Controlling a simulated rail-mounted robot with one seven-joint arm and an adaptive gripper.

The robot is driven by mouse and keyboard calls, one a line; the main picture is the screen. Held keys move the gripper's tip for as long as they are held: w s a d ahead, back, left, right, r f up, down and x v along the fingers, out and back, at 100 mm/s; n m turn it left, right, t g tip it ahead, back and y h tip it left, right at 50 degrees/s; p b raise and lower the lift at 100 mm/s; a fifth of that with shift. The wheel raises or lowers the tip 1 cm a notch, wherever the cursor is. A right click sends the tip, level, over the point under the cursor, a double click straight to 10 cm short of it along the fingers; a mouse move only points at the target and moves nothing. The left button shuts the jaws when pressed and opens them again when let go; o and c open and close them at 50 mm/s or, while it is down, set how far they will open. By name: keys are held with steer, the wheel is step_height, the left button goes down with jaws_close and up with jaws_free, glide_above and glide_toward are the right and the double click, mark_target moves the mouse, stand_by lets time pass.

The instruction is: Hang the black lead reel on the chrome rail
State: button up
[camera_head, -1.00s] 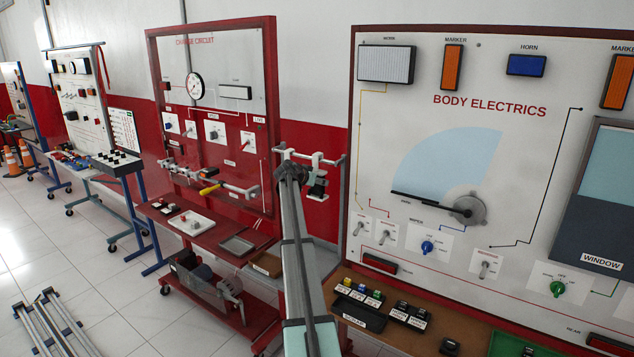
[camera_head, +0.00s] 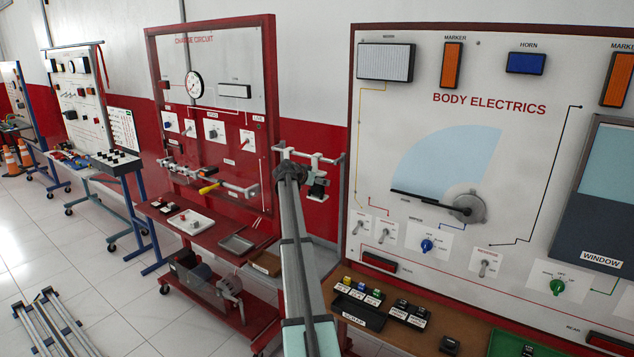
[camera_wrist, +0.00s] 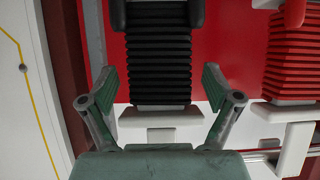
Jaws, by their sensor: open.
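A black ribbed reel (camera_wrist: 158,62) fills the upper middle of the wrist view, with a pale bracket (camera_wrist: 160,118) below it in the picture. My gripper (camera_wrist: 158,82) is open, with one finger on each side of the reel and a gap showing on both sides. The reel's far end is cut off by the top edge. In the head view my arm hides most of my gripper. A metal rail (camera_head: 334,160) with white brackets (camera_head: 318,158) runs beside my wrist there, with a dark item (camera_head: 318,184) below it.
A red ribbed reel (camera_wrist: 288,62) is close on the right in the wrist view. The Body Electrics board (camera_head: 450,150) stands to the right of my arm, and the Charge Circuit board (camera_head: 215,120) to the left. A red trolley shelf (camera_head: 200,233) holds trays.

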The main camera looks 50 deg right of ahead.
steer(key=w+v, duration=0.1)
steer(key=v, duration=1.1)
steer(key=s+a+f+n+y, duration=0.3)
steer(key=s+a+f+n, duration=0.1)
steer(key=a+f, duration=1)
steer(key=s+a+f+n+g+y, duration=0.1)
steer(key=s+a+f+n+y, duration=0.3)
steer(key=a+f, duration=1.1)
steer(key=s+a+f+n+y, duration=0.25)
steer(key=s+a+f, duration=0.25)
steer(key=a+f, duration=0.9)
steer(key=s+a+f+n+g+y, duration=0.3)
steer(key=s+a+f+n, duration=0.1)
steer(key=s+a+f, duration=1.15)
steer(key=s+a+f+n+g, duration=0.1)
steer(key=s+a+f, duration=0.1)
steer(key=s+a, duration=0.4)
steer(key=s+a+f+n+g, duration=0.1)
steer(key=s+a, duration=0.6)
steer(key=s, duration=0.9)
steer(key=shift+s+f+n+g, duration=0.25)
steer(key=shift+f+n+g, duration=0.1)
steer(key=shift+f+g, duration=0.5)
